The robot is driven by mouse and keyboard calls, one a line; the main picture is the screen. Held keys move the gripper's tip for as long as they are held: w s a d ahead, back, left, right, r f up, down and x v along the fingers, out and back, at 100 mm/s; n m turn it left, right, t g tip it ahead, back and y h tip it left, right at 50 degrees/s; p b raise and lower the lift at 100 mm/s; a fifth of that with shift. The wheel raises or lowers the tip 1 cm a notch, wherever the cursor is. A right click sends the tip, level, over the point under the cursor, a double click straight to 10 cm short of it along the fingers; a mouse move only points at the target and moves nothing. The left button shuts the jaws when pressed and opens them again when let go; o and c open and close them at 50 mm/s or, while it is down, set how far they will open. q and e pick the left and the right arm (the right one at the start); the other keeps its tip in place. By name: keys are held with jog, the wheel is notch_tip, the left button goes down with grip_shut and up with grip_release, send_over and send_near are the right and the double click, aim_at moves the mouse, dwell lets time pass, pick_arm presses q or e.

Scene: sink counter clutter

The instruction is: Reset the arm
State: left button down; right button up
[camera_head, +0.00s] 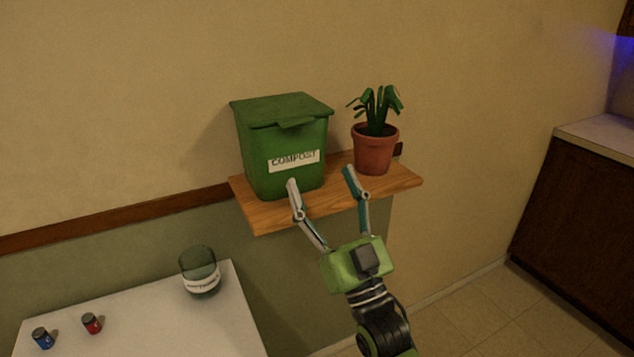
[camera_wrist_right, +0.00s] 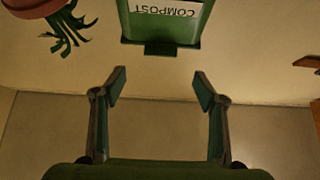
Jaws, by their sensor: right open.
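My right gripper (camera_head: 320,178) is open and empty in the head view, with its two fingers spread and pointing up toward the wooden shelf (camera_head: 270,219). Its fingers overlap the shelf's front edge in the picture. In the right wrist view the open fingers (camera_wrist_right: 160,85) also show, with nothing between them. A green compost bin (camera_head: 265,140) with a closed lid and a white label stands on the shelf, behind the left finger. It also shows upside down in the wrist view (camera_wrist_right: 165,29), beyond the fingertips. My left gripper is not in view.
A potted plant (camera_head: 374,150) stands on the shelf right of the bin. A white counter (camera_head: 150,315) at lower left holds a glass jar (camera_head: 199,270), a blue can (camera_head: 42,338) and a red can (camera_head: 91,323). A dark cabinet (camera_head: 575,230) stands at right; tiled floor lies between.

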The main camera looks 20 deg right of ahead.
jog(key=s+a+f+n+g, duration=0.15)
jog(key=f+g, duration=0.45)
jog(key=f, duration=0.7)
jog(key=s+a+f+m+g, duration=0.15)
jog(key=f+g, duration=0.45)
jog(key=f, duration=0.7)
jog(key=s+f+n+g, duration=0.1)
jog(key=s+f+g, duration=0.5)
jog(key=s, duration=0.6)
jog(key=s+f+n+g, duration=0.1)
jog(key=s+f+g, duration=0.3)
jog(key=s+f, duration=0.55)
notch_tip(320, 180, down, 23)
jog(key=s+g, duration=0.1)
jog(key=s, duration=0.1)
jog(key=s+d+f+g, duration=0.1)
jog(key=s+d+f, duration=0.2)
jog(key=s+f, duration=1.5)
jog(key=shift+g+h, duration=0.3)
jog(key=shift+h, duration=0.1)
